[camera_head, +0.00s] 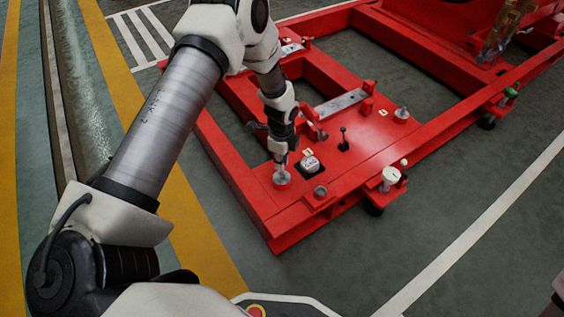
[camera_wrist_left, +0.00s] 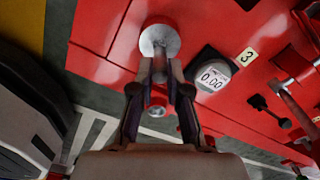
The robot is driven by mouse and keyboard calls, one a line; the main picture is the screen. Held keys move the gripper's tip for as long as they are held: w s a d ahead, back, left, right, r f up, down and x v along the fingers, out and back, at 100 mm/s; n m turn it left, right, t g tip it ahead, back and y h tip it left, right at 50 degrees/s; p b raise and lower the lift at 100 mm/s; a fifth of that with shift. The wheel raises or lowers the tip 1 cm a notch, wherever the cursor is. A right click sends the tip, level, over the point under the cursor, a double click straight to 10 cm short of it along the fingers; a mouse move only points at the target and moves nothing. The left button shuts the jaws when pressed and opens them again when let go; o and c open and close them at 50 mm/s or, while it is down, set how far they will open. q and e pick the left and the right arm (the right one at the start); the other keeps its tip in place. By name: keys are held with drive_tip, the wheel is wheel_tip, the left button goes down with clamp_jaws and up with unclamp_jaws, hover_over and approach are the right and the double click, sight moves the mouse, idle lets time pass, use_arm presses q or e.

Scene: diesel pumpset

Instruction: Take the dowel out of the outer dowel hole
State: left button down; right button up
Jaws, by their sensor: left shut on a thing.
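My left gripper (camera_head: 281,166) points down at a round silver boss (camera_head: 282,179) on the red frame's near corner plate. In the left wrist view the gripper (camera_wrist_left: 161,76) has its fingertips close together at the silver boss (camera_wrist_left: 158,37). The gripper is shut on the dowel, which is mostly hidden between the fingertips. I cannot tell how deep the dowel sits in the hole.
A dial gauge reading 0.00 (camera_head: 310,164) stands close to the right of the left gripper; it also shows in the left wrist view (camera_wrist_left: 213,77). A small black lever (camera_head: 343,140) and a white knob (camera_head: 390,176) are farther right. Open floor surrounds the red frame (camera_head: 290,216).

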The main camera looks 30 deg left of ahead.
use_arm(q)
drive_tip(key=shift+r+p, duration=1.6)
drive_tip(key=shift+r, duration=0.35)
